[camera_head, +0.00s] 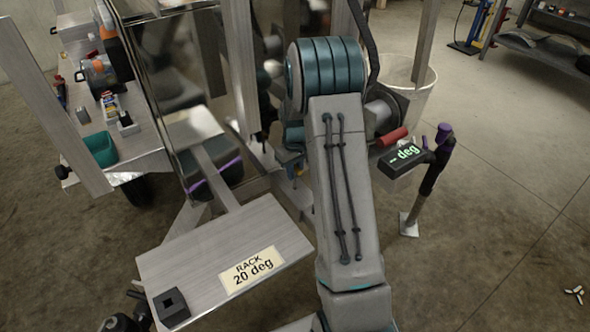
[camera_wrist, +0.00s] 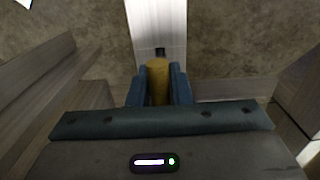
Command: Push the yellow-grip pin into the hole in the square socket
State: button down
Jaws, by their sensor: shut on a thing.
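The square socket (camera_head: 171,306) is a small black block with a dark square hole, on the near left corner of the metal plate labelled "RACK 20 deg" (camera_head: 205,255). The yellow-grip pin (camera_wrist: 157,82) shows in the wrist view, upright in the picture between the two blue fingers of my gripper (camera_wrist: 158,76), which is shut on its grip. A small dark spot lies just past the grip's far end, against a pale metal strip; I cannot tell whether it is the pin's tip.
A black "-- deg" display (camera_head: 403,156) on a stand is right of my arm, with a whitish bin (camera_head: 410,88) behind it. A trailer bed at left carries tools and a teal box (camera_head: 101,148). Metal posts rise nearby. Floor at right is mostly clear.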

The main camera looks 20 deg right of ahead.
aim_at(295, 181)
jog(key=shift+f+b, duration=1.35)
jog(key=shift+f, duration=1.05)
jog(key=shift+r, duration=0.15)
jog(key=shift+r+p, duration=2.25)
jog(key=shift+r, duration=0.7)
jog(key=shift+f+b, duration=1.7)
jog(key=shift+f, duration=1.4)
